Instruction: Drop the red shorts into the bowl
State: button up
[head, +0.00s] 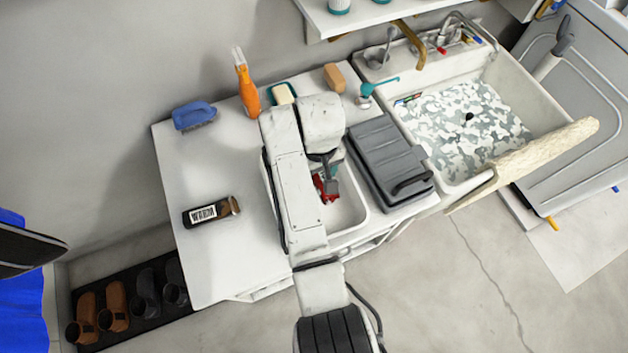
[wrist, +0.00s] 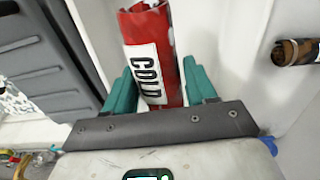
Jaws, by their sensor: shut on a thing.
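My gripper (wrist: 160,78) has its teal fingers on both sides of a red roll-shaped thing (wrist: 172,50) with a white label reading COLD. I cannot tell that it is shorts; no other red garment shows. In the head view my gripper (head: 328,172) is largely hidden under my arm, and a bit of the red thing (head: 320,186) shows below it.
A dark grey case (head: 385,150) stands right of the basin. A brown bottle (head: 212,212) lies on the table's left part. A blue brush (head: 194,116), an orange spray bottle (head: 246,85) and a sponge dish (head: 282,94) are along the back. A large sink (head: 535,90) is at right.

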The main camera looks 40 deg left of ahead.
notch_tip(320, 180, down, 2)
jog(key=shift+f+b, duration=0.1)
jog(key=shift+b, duration=0.65)
jog(key=o, duration=1.3)
notch_tip(320, 180, up, 11)
jog(key=shift+f, duration=0.1)
